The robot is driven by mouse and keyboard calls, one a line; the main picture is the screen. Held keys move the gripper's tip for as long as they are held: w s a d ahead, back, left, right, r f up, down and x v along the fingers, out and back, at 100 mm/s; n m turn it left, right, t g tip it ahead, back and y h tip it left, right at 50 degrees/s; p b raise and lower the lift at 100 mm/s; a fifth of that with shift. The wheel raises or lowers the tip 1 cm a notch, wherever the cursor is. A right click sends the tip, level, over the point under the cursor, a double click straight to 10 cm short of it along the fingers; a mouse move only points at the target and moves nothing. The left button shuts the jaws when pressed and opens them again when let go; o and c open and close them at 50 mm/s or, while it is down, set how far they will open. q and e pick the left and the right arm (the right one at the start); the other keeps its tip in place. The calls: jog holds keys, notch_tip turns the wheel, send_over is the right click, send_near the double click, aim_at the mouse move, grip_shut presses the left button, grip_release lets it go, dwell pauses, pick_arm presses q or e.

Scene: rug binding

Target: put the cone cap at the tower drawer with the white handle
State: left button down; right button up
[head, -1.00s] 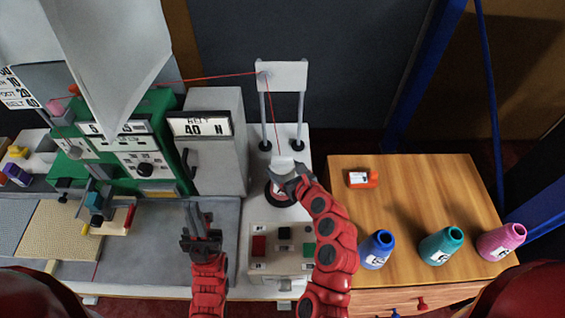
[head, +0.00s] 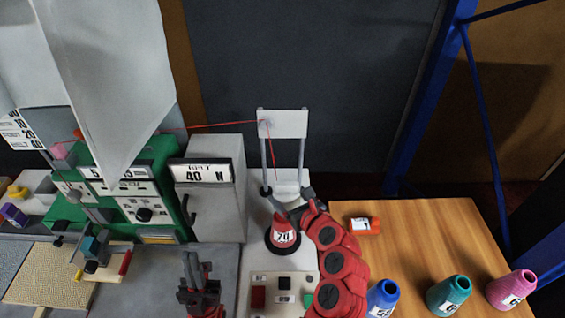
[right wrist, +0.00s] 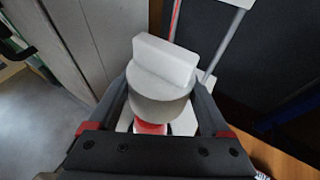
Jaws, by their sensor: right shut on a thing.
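The white cone cap, round with a flat upright grip on top, is between the fingers of my right gripper (right wrist: 162,104) in the right wrist view (right wrist: 160,72). In the head view the cap (head: 288,188) is just above the red cone (head: 283,231), which is labelled 70; the right gripper (head: 289,205) is shut on it. In the wrist view the cap hides much of the red cone (right wrist: 150,127). My left gripper (head: 194,264) hangs over the grey machine top; its finger gap is unclear. No drawer with a white handle shows now.
A white thread stand (head: 283,124) rises behind the red cone. A grey belt box (head: 217,200) stands left.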

jog(key=s+d+f+m+h, duration=0.2)
jog(key=s+d+f+h, duration=0.1)
jog(key=d, duration=0.4)
jog(key=s+d+f+m+t+h, duration=0.1)
jog(key=s+d+f+m+h, duration=0.2)
jog(key=d, duration=0.5)
notch_tip(320, 180, down, 2)
jog(key=shift+s+f+m+t, duration=0.1)
jog(key=shift+s+m+t, duration=0.2)
jog(key=shift+s, duration=0.15)
